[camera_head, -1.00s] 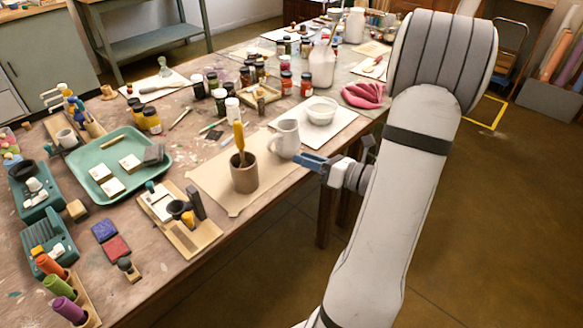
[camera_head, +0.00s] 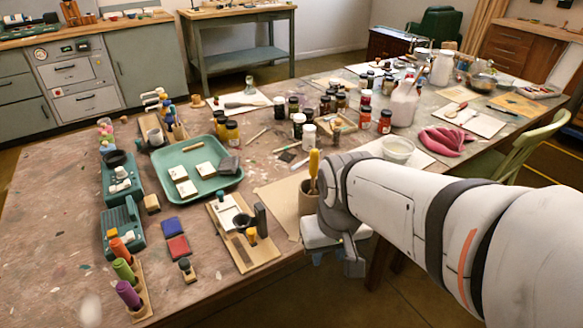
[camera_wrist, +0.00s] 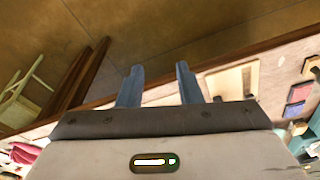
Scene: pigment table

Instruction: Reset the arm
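My gripper (camera_wrist: 158,82) shows two blue fingers spread apart in the wrist view, with nothing between them. In the head view, my gripper hangs low by the table's front edge, mostly hidden behind my wrist. My arm reaches in from the right and covers part of the table's near edge. The brown cup (camera_head: 308,198) with a yellow-handled tool (camera_head: 314,165) stands upright just behind my wrist, partly hidden. I cannot tell from this view how close they are.
The wooden table (camera_head: 60,215) holds a green tray (camera_head: 215,184), several jars, a wooden holder board (camera_head: 262,256) and a white bowl (camera_head: 398,149). A pink cloth (camera_head: 441,141) lies farther right. A green chair (camera_head: 520,155) stands at the right. Floor is clear in front.

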